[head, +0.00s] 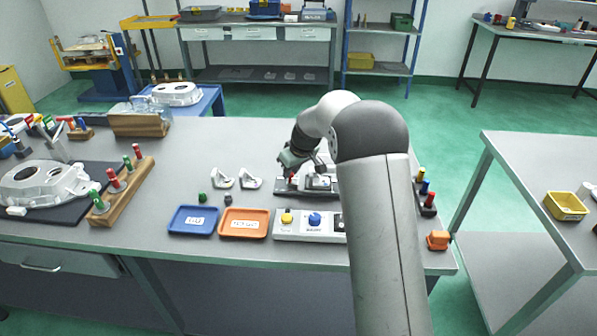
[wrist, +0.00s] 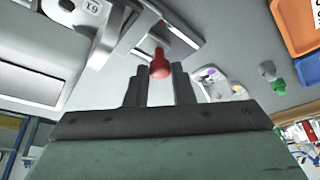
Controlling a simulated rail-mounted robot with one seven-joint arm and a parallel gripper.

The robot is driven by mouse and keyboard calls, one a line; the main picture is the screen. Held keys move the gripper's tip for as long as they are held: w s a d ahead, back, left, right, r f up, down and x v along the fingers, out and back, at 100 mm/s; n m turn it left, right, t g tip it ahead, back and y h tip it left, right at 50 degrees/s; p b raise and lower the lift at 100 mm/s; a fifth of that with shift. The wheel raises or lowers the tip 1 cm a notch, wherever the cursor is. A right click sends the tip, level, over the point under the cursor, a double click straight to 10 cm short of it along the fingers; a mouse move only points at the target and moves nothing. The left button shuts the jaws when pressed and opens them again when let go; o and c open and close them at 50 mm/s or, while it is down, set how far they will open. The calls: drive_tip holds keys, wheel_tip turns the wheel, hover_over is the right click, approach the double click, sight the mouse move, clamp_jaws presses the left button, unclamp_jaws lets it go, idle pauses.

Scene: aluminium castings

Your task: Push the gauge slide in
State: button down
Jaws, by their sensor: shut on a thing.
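The gauge (head: 319,184) is a grey fixture on the bench, partly hidden behind my arm in the head view. Its slide has a red knob (wrist: 159,66), which also shows small at the gauge's left end in the head view (head: 292,180). My gripper (wrist: 158,80) is shut on the red knob, with one dark finger on each side of it. In the wrist view a metal bar (wrist: 180,38) runs past the knob beside the gauge body (wrist: 92,12). How far in the slide sits cannot be told.
A blue tray (head: 193,220), an orange tray (head: 244,223) and a button box (head: 300,226) lie in front. A wooden rack with plug gauges (head: 122,190) is farther left. The bench behind the brackets is clear.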

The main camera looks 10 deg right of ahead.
drive_tip(key=c, duration=1.2)
unclamp_jaws()
drive_tip(key=shift+a, duration=0.15)
drive_tip(key=shift+c, duration=0.2)
drive_tip(key=b+v, duration=0.1)
drive_tip(key=v, duration=1.6)
drive_tip(key=shift+r+b, duration=0.25)
drive_tip(key=shift+b, duration=0.05)
drive_tip(key=shift+w, duration=0.1)
